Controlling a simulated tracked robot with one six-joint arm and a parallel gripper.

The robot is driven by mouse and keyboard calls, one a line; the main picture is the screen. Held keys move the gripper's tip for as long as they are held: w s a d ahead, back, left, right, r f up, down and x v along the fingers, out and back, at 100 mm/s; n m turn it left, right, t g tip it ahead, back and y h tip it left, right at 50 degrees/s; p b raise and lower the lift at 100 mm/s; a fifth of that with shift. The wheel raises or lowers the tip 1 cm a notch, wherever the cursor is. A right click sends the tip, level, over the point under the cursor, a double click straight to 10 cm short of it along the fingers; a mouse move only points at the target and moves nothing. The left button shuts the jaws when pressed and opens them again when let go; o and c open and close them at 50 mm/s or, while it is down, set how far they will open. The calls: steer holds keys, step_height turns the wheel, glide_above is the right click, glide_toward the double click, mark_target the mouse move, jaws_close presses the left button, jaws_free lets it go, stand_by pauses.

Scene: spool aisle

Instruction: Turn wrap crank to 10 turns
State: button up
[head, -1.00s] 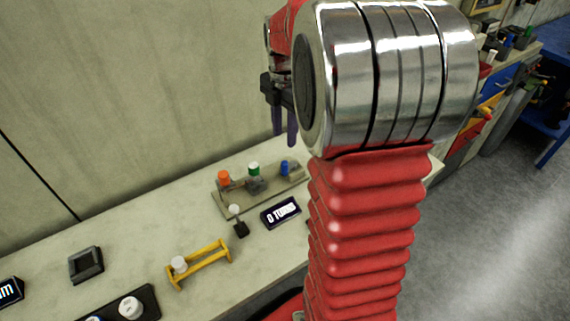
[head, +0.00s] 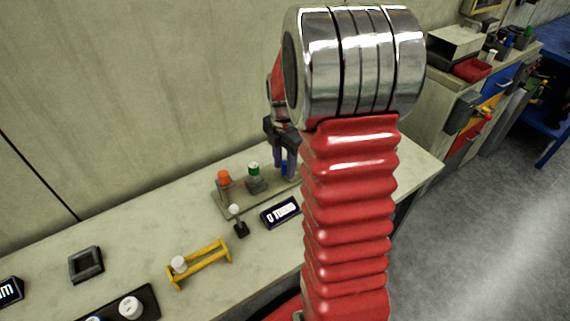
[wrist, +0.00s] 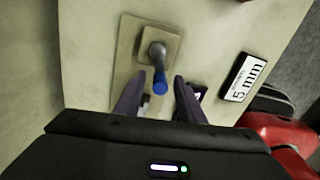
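In the wrist view a crank (wrist: 157,50) has a grey hub on a tan plate (wrist: 124,52) and a blue handle knob (wrist: 160,86). My gripper (wrist: 161,80) is open there, its two dark purple fingers on either side of the blue knob. I cannot tell whether they touch it. In the head view my gripper (head: 284,160) hangs over the right end of a bench plate (head: 232,204), partly hiding a blue part (head: 285,170). Orange (head: 223,177) and green (head: 253,168) knobs stand on the same plate. A turns display (head: 281,212) in front reads 0 TURNS.
A small lever with a white ball (head: 235,211) stands left of the display. A yellow frame (head: 200,263) and a dark square holder (head: 86,264) sit further left. A 5 mm display (wrist: 243,78) shows in the wrist view. A wall runs behind the bench.

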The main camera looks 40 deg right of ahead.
jaws_close()
stand_by(0.5)
